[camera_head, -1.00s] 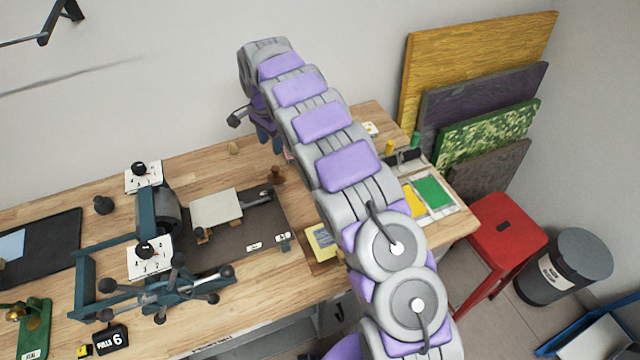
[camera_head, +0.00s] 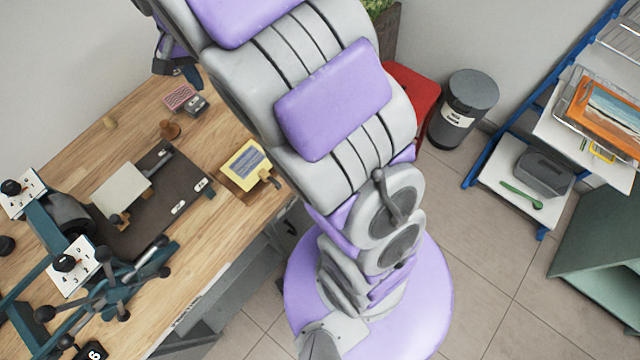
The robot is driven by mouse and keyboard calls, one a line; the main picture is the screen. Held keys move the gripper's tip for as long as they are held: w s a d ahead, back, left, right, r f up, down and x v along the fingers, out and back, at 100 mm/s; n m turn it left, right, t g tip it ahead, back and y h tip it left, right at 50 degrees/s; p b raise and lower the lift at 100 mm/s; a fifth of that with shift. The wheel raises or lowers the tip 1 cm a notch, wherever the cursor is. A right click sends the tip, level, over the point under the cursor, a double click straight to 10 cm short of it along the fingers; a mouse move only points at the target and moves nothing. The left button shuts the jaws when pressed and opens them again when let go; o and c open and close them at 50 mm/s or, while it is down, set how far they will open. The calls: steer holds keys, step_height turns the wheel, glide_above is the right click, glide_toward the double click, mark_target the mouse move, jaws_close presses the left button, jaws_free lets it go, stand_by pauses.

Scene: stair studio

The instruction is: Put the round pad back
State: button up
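A small brown round-based piece with a knob on top (camera_head: 171,130) stands on the wooden workbench (camera_head: 235,205), behind the dark press bed. It may be the round pad; I cannot be sure from this view. My gripper (camera_head: 177,72) shows only in part at the top left, dark fingers pointing down, above the back of the bench. It is apart from the brown piece, above and behind it in the picture. My arm hides part of the gripper and the right part of the bench. I cannot tell whether the fingers are open.
A teal press (camera_head: 95,275) with several handles fills the bench's left. A red patterned block (camera_head: 179,97) and a grey block (camera_head: 195,106) lie under my gripper. A yellow print tray (camera_head: 243,163) sits near the bench edge. A bin (camera_head: 468,105) and blue rack (camera_head: 485,155) stand right.

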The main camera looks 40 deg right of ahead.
steer(key=s+d+f+n, duration=0.1)
steer(key=s+d+n, duration=0.1)
steer(key=s, duration=1.3)
steer(key=s+d+n+g+y, duration=0.1)
steer(key=s+n, duration=0.3)
steer(key=s, duration=1.2)
steer(key=shift+s+d+f, duration=0.3)
steer(key=shift+d+f, duration=0.1)
steer(key=shift+d, duration=0.25)
